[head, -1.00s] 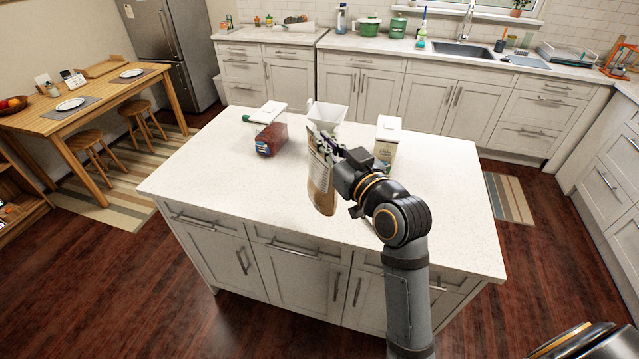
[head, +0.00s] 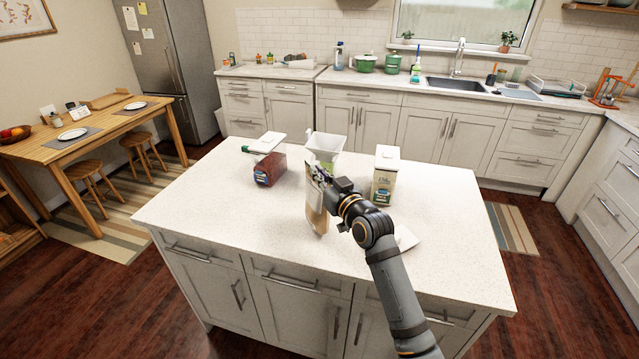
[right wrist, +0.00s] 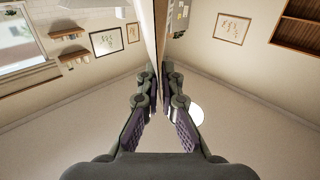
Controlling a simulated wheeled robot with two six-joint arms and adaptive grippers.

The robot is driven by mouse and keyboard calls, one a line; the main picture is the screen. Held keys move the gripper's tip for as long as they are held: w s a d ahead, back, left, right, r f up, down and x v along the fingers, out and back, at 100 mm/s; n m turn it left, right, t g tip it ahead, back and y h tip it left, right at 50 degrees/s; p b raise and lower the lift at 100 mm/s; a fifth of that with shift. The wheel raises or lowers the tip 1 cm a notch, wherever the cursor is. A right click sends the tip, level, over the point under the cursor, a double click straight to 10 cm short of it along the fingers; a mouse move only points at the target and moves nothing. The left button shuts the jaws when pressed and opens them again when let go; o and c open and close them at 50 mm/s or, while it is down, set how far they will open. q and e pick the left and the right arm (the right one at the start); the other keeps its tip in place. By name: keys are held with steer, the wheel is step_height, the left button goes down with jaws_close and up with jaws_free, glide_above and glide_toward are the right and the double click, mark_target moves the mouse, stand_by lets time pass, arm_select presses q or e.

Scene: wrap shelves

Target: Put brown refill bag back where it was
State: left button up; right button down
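The brown refill bag (head: 317,215) hangs upright above the near part of the island counter. My right gripper (head: 322,181) is shut on its upper part and covers some of it. In the right wrist view the bag (right wrist: 161,30) shows edge-on as a thin brown strip between the fingertips (right wrist: 160,76). Whether the bag's bottom touches the counter is hard to tell. My left gripper is in neither view now.
On the island (head: 215,205) behind the bag stand a white open container (head: 326,146), a red-brown filled container (head: 269,170) and a white carton (head: 386,178). A white flat piece (head: 408,239) lies right of my arm. The island's left side is clear.

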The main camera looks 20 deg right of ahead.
step_height(320, 180, down, 3)
steer(key=shift+r+p, duration=0.1)
steer(key=shift+p, duration=0.35)
steer(key=shift+f, duration=0.3)
steer(key=shift+f+b, duration=0.15)
steer(key=shift+b, duration=0.15)
steer(key=c, duration=1.5)
jaws_free()
steer(key=shift+r, duration=0.25)
steer(key=s, duration=0.4)
steer(key=s+d, duration=0.1)
steer(key=s, duration=0.3)
steer(key=s+d, duration=0.1)
steer(key=s, duration=0.2)
steer(key=shift+s, duration=0.4)
